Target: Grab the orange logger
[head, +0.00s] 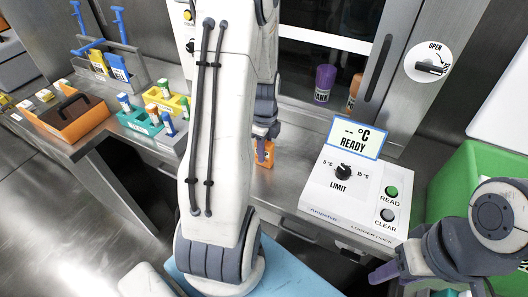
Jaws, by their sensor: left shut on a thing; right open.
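A small orange logger (266,153) with a pale label is at the steel counter, just left of the white dock. My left gripper (262,140) points down and is shut on its upper part. The fingers hide some of the logger, and I cannot tell if its base touches the counter. My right gripper (384,273) is open and empty at the lower right, in front of the dock, with one finger clearly showing.
The white logger dock (322,190) has a READY screen (356,138), a knob and two buttons. A purple item (324,78) and an orange item (355,90) stand behind the cabinet window. Racks of tubes (140,118) and an orange carrier (75,122) stand left. A green bin (460,180) is right.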

